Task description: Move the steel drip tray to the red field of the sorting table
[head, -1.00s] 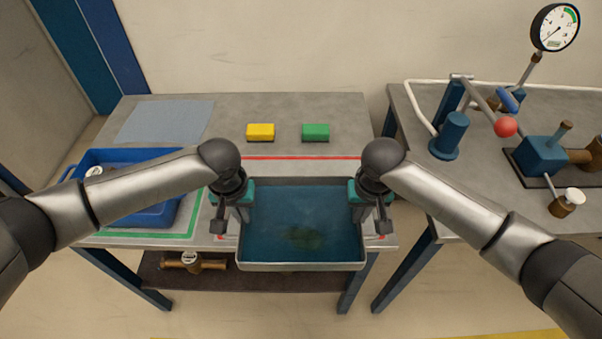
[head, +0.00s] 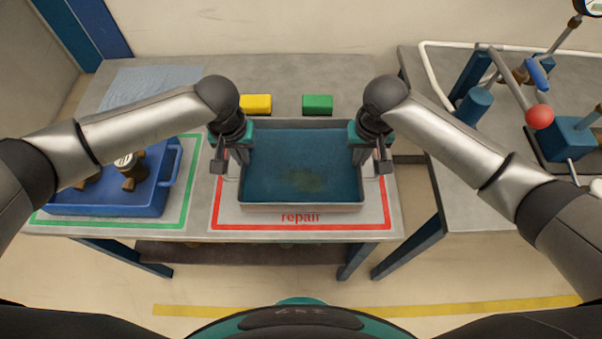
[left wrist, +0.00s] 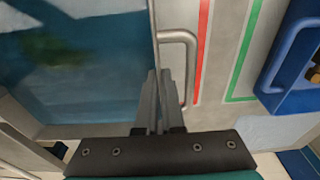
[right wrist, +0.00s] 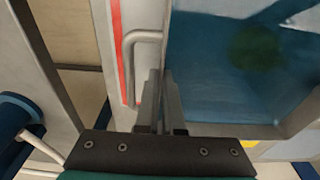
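The steel drip tray (head: 301,208), a shallow rectangular pan with dark blue liquid and a greenish patch, is over the red-outlined field (head: 228,222) marked "repair". Whether it touches the table or hangs just above is unclear. My left gripper (head: 235,162) is at its left side, with fingers (left wrist: 158,105) closed at the wall beside a U-shaped handle (left wrist: 188,70). My right gripper (head: 368,162) is at its right side, fingers (right wrist: 160,105) closed the same way beside the other handle (right wrist: 130,65). The exact finger contact is partly hidden.
A blue crate (head: 120,205) with brass meters stands in the green-outlined field at left. Yellow (head: 256,104) and green (head: 317,104) blocks lie behind the tray. A grey cloth (head: 150,88) is at the back left. A second bench with piping (head: 475,105) stands right, across a gap.

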